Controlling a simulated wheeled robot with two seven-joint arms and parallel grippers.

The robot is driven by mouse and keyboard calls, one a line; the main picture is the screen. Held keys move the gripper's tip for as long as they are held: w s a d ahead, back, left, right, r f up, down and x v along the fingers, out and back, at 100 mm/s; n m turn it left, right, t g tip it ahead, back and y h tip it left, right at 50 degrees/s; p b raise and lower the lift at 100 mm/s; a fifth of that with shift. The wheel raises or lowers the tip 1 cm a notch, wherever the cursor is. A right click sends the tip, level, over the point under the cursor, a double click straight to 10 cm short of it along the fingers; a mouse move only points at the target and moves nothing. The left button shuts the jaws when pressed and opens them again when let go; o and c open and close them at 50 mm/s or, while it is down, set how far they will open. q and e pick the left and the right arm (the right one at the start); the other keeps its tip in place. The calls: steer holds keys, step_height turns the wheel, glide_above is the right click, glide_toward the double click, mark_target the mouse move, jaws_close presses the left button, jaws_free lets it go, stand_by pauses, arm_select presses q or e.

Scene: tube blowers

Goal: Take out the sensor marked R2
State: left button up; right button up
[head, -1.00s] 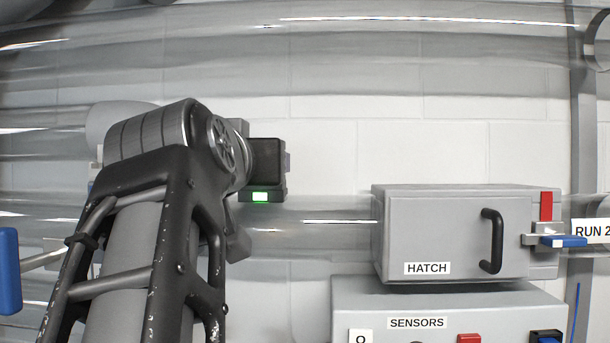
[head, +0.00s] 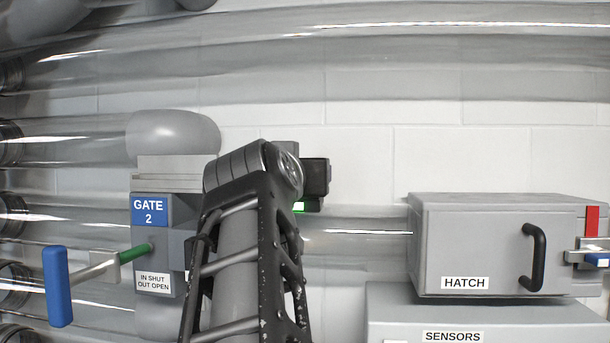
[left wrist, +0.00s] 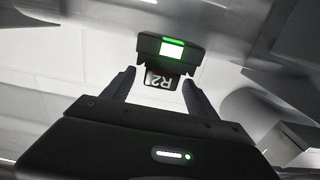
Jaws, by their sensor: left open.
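The sensor marked R2 (left wrist: 172,48) shows in the left wrist view as a dark cap with a lit green window. Its R2 label (left wrist: 160,82) appears upside down. My left gripper (left wrist: 158,76) is open, with one finger on each side of the label and a gap visible on both sides. In the head view my left wrist and a dark block (head: 316,177) hang before the pipe, and a green light (head: 299,207) shows below the block, partly hidden by my arm. The fingertips are hidden there. My right gripper is not in view.
The gate 2 box (head: 158,245) with its blue-handled lever (head: 57,287) stands left of my arm. The closed hatch box (head: 465,245) sits at the right above the sensors box (head: 400,318). Clear pipes run across the wall.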

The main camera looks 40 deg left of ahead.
arm_select(q)
steer(key=shift+w+a, duration=0.1)
steer(key=shift+c, duration=0.4)
jaws_close()
stand_by(0.7)
steer(key=shift+r, duration=0.15)
